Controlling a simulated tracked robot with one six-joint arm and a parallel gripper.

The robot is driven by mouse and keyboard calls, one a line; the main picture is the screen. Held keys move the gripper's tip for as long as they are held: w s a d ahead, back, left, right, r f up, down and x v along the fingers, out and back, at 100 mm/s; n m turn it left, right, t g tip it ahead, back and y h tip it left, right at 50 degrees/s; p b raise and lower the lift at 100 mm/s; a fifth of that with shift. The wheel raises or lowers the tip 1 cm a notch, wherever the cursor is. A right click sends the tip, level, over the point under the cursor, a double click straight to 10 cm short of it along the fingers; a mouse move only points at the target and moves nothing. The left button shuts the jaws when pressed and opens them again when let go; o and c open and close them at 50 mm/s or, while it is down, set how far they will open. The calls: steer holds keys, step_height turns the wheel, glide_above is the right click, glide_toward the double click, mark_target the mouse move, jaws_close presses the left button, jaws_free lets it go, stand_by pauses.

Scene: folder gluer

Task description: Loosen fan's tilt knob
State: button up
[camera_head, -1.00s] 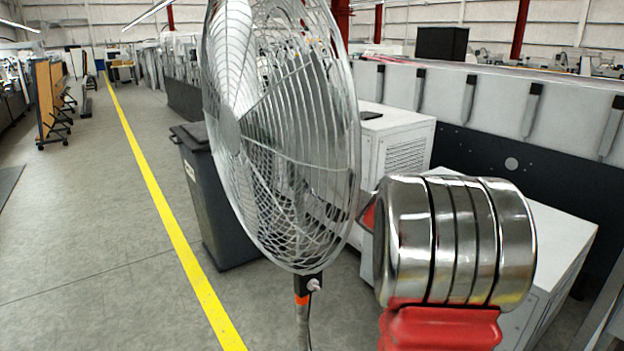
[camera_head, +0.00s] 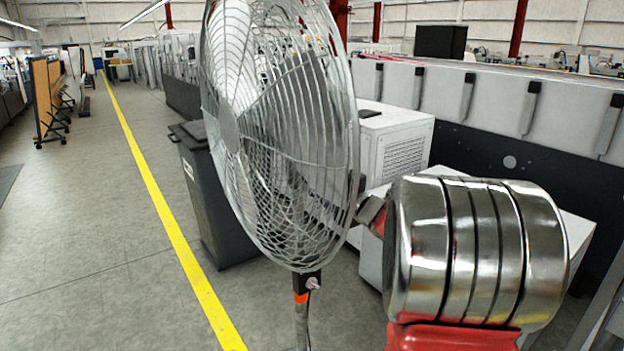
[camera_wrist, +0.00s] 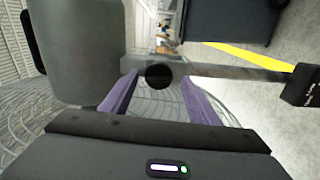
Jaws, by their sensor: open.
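The pedestal fan (camera_head: 285,140) stands in front of me, its round wire cage upright. In the wrist view, a dark round knob (camera_wrist: 159,75) sits on a grey bracket beside the fan's grey motor housing (camera_wrist: 78,50). My gripper (camera_wrist: 158,82) is open, with one purple finger on each side of the knob in the picture. I cannot tell whether the fingers touch it or how deep they reach. In the head view the knob cannot be made out, and my gripper is mostly hidden behind my silver and red arm.
A dark bin (camera_head: 222,205) stands behind the fan to the left. White cabinets (camera_head: 400,145) and a long machine (camera_head: 500,110) stand to the right. A yellow floor line (camera_head: 160,200) runs along the open aisle. In the wrist view, a black box (camera_wrist: 300,86) is at the right.

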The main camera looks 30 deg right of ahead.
steer(key=s, duration=1)
steer(key=shift+d, duration=0.1)
steer(key=s+d+f+m+g+h, duration=0.45)
steer(key=d+f+m+h, duration=0.3)
steer(key=m, duration=0.25)
steer(key=s+a+f+m+g, duration=0.4)
steer(key=s+m+g, duration=0.1)
steer(key=m+g, duration=0.15)
steer(key=s+a+y, duration=0.2)
steer(key=s+a, duration=0.1)
steer(key=a, duration=0.8)
steer(key=s+a+g+y, duration=0.1)
steer(key=s+a, duration=0.3)
steer(key=a, duration=0.8)
steer(key=s+a+m+y, duration=0.1)
steer(key=s+a+y, duration=0.3)
steer(key=a, duration=0.7)
steer(key=shift+s+a, duration=0.2)
steer(key=shift+a, duration=0.2)
